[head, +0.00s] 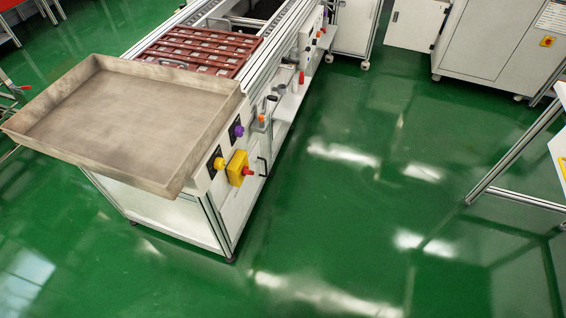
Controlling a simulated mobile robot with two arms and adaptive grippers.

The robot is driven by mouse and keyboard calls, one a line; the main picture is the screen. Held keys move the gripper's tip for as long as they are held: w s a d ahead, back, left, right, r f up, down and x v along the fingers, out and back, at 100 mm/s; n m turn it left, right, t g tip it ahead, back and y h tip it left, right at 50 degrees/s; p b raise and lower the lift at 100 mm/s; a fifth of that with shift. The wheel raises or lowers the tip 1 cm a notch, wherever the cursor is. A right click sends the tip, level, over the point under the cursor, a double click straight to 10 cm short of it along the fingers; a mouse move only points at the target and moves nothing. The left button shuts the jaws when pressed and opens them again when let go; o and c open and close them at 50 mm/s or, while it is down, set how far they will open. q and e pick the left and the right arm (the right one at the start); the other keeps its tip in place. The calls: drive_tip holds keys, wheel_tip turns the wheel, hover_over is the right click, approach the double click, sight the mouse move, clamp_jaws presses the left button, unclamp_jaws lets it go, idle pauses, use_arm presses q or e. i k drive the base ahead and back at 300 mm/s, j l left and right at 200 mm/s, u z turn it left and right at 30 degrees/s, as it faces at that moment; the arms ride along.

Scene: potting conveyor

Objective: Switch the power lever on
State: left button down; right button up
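The conveyor machine's side panel (207,178) faces right and carries several controls. A yellow box (236,165) with a red handle (248,171) sits near its front end. A yellow knob (219,163) and a purple knob (238,130) are beside it. Farther along are a lever with a black end (271,98) and an upright red-ended handle (301,77). I cannot tell from the picture which of these is the power lever, nor whether it is on or off. Neither of my grippers is in view.
A grey metal tray (175,183) juts from the conveyor's front end, near the controls. Red slotted plates (200,50) lie behind it. The green floor (350,200) right of the machine is clear. White cabinets (495,45) stand at the back right, a framed table (500,170) at the right.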

sight(245, 172)
drive_tip(key=i+l, duration=0.1)
drive_tip(key=l, duration=0.35)
drive_tip(key=i+l+u, duration=0.1)
drive_tip(key=l, duration=0.4)
drive_tip(key=i+l, duration=0.1)
drive_tip(key=l, duration=0.35)
